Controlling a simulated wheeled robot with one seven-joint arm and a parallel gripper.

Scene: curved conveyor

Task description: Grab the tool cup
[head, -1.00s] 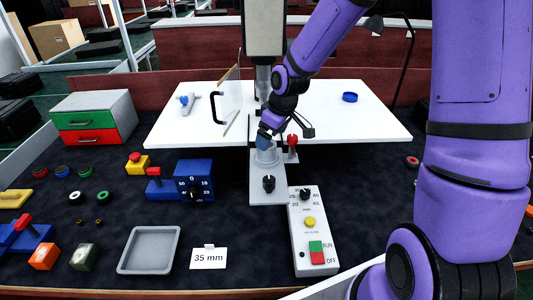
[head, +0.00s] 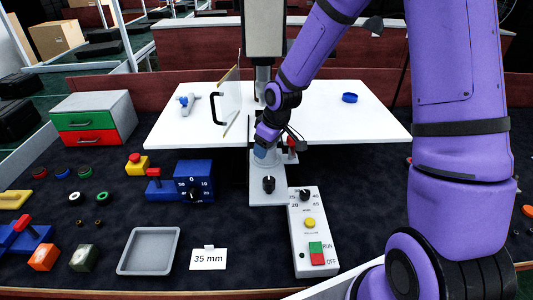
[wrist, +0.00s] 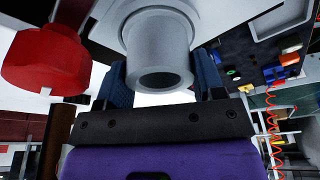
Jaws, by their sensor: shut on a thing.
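The tool cup is a grey cylinder with a round opening. In the wrist view the tool cup (wrist: 158,50) sits between the two blue fingers of my gripper (wrist: 162,82). In the head view my gripper (head: 265,150) is at the cup on the grey machine base (head: 266,193), below the machine's column. It is shut on the cup, one finger on each side. The gripper and wrist hide most of the cup in the head view. I cannot tell whether the cup is clear of its seat.
A red knob (wrist: 46,60) is close beside the gripper in the wrist view. A control box (head: 312,225) with dials and buttons stands in front. A white table (head: 350,122) lies behind. A grey tray (head: 149,251) and a "35 mm" card (head: 208,258) are at front left.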

